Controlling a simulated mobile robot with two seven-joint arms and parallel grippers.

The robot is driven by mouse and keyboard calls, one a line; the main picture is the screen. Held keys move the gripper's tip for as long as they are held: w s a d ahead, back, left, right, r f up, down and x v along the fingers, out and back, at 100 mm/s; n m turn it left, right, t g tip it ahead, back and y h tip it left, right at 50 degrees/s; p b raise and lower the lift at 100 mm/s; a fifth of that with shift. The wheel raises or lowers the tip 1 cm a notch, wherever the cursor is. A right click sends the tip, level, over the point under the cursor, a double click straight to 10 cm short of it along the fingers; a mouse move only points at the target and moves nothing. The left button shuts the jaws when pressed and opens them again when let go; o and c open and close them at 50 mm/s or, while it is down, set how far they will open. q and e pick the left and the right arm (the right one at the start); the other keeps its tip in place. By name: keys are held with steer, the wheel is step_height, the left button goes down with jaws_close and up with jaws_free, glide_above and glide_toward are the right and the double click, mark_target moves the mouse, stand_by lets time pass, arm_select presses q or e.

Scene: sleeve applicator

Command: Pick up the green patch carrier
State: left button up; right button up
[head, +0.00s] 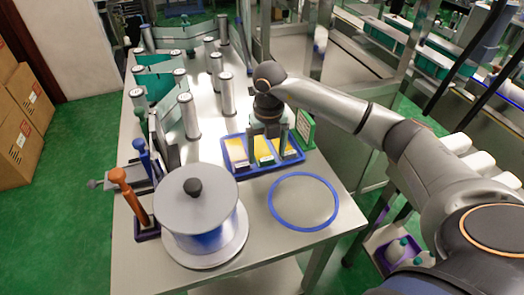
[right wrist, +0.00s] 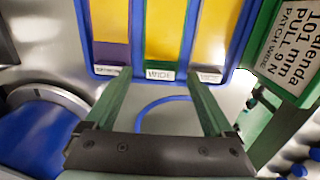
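The blue tray (head: 246,173) holds three yellow patches side by side in separate compartments. The green patch carrier (head: 265,161) lies in the middle compartment; its green end and a white label reading WIDE show in the right wrist view (right wrist: 163,62). A purple-ended carrier (right wrist: 110,52) lies left of it and a grey-ended one (right wrist: 208,56) right of it. My right gripper (head: 269,134) is over the tray, pointing down. In the right wrist view its two fingers (right wrist: 160,85) are spread apart, with nothing between them. My left gripper is not in view.
A green sign (head: 305,127) stands right of the tray, close to my right gripper. A blue ring (head: 304,201) lies on the table in front. A large round drum (head: 198,215) and an orange-handled tool (head: 130,192) stand front left. Several metal rollers (head: 188,115) stand behind.

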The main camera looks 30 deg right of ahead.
steer(key=shift+s+a+f, duration=0.1)
steer(key=shift+s+f, duration=0.05)
steer(key=shift+f, duration=0.3)
steer(key=shift+s+a+f, duration=0.1)
steer(key=shift+s+f, duration=0.05)
steer(key=shift+f, duration=0.3)
steer(key=shift+c, duration=0.2)
steer(key=shift+w+d+f, duration=0.15)
steer(key=shift+w+d, duration=0.05)
steer(key=c, duration=0.3)
steer(key=shift+d, duration=0.1)
steer(key=c, duration=0.9)
